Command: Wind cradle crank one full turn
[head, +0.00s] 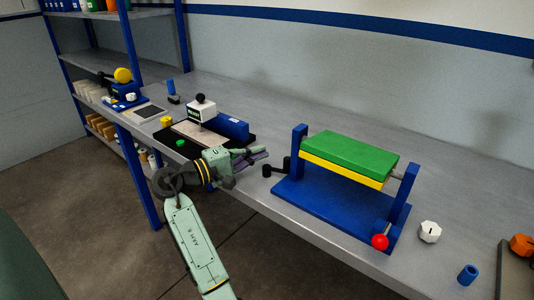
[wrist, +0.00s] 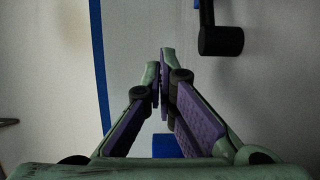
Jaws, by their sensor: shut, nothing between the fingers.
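The cradle (head: 330,205) has a blue base and two blue end posts. A block, green (head: 350,150) on top and yellow below, hangs between the posts. A black crank (head: 268,171) sticks out at the cradle's left end, and a red ball knob (head: 380,242) sits at its front right corner. My gripper (head: 262,155) is shut and empty, just left of the crank and apart from it. In the wrist view the closed fingertips (wrist: 165,58) lie left of and below the black crank handle (wrist: 220,40).
Left of my gripper, a black board (head: 238,144) carries a white block with a black knob (head: 201,107) and a blue block (head: 232,127). A white knob (head: 430,231) and a blue cylinder (head: 468,274) stand right of the cradle. The bench behind the cradle is clear.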

